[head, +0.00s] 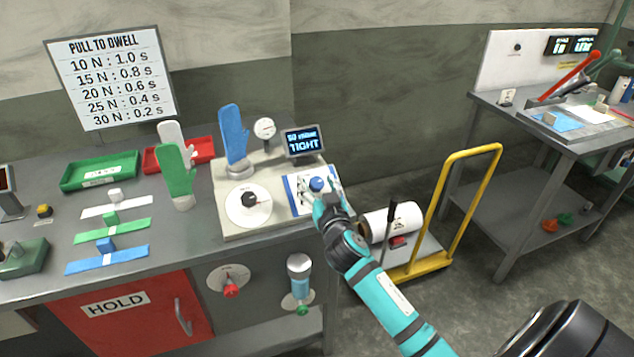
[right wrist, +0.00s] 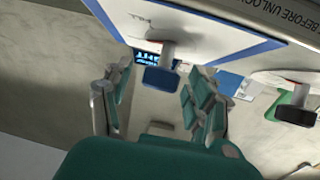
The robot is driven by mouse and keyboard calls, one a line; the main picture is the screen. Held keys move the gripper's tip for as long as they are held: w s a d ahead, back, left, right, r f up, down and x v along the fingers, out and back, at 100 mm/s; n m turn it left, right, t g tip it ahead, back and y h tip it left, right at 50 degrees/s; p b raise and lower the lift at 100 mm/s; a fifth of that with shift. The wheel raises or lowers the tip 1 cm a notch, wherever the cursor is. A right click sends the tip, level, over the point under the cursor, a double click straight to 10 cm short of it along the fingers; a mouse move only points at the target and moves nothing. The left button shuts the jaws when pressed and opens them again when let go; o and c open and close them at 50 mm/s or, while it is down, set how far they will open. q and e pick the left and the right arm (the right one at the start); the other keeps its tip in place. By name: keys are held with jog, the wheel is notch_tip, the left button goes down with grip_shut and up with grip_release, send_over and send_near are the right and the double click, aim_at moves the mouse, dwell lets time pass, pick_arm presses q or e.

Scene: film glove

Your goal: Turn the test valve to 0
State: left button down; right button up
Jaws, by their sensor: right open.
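A blue knob (head: 316,184) sits on a white, blue-bordered plate (head: 294,194) on the right of the grey tester. It is probably the test valve; its scale markings are too small to read. In the right wrist view the blue knob (right wrist: 161,79) stands on a short stem. My right gripper (head: 323,197) is at this knob, with its open fingers (right wrist: 158,100) on either side and visible gaps between. The tester's small screen (head: 302,142) reads "TIGHT" on its lower line. My left gripper is not in view.
A black knob on a white dial (head: 238,209) is left on the tester. A blue glove (head: 233,135) and a gauge (head: 264,129) stand behind. A red knob (head: 231,287) is on the bench front. A yellow-handled cart (head: 440,255) stands right of the bench.

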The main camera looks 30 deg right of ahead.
jog(key=shift+w, duration=0.1)
jog(key=c, duration=1.2)
jog(key=shift+d+r+n+t+y+p, duration=0.1)
jog(key=shift+r+n+t+y+p, duration=0.05)
jog(key=shift+n+y+p, duration=0.7)
jog(key=shift+d+r+n+t+y+p, duration=0.15)
jog(key=shift+n+y+p, duration=0.45)
jog(key=shift+n+y, duration=0.35)
jog(key=n+y+p, duration=0.2)
jog(key=n+y, duration=0.1)
jog(key=shift+n+y, duration=0.3)
jog(key=shift+n, duration=0.1)
jog(key=shift+n+g+y+p, duration=0.4)
jog(key=shift+n+y+p, duration=0.1)
jog(key=shift+n+y, duration=0.7)
jog(key=shift+f+n+g+y, duration=0.1)
jog(key=shift+n+g+y, duration=0.5)
jog(key=shift+n+y, duration=0.4)
jog(key=n+g+y, duration=0.1)
jog(key=n+g, duration=0.1)
jog(key=n, duration=0.1)
jog(key=n+g+y, duration=0.2)
jog(key=shift+n+y, duration=0.3)
jog(key=shift+n, duration=0.1)
jog(key=shift+f, duration=0.1)
jog(key=o, duration=1.2)
jog(key=shift+a, duration=0.1)
